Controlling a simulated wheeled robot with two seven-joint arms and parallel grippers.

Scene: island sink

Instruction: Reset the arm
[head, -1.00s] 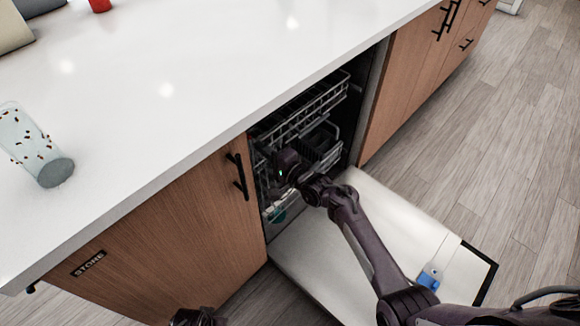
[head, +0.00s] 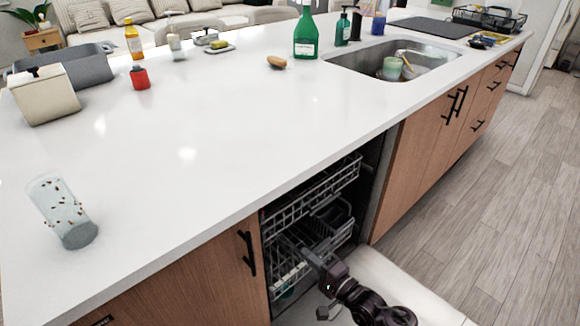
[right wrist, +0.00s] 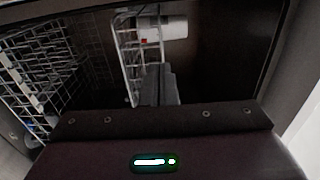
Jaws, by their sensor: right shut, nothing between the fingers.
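My right gripper (head: 312,257) reaches into the open dishwasher, in front of its racks, at the bottom of the head view. In the right wrist view its fingers (right wrist: 159,84) are together with nothing between them. The lower rack (head: 284,270) and the upper rack (head: 310,190) show in the dishwasher. The wire rack (right wrist: 45,85) also shows at the left of the right wrist view. A teal item (head: 288,293) lies low in the dishwasher, partly hidden. My left gripper is not in view.
The dishwasher door (head: 395,285) is folded down under my right arm. The white countertop (head: 240,120) overhangs the opening. A green bottle (head: 306,35) stands near the sink (head: 430,62). Floor (head: 490,190) to the right is clear.

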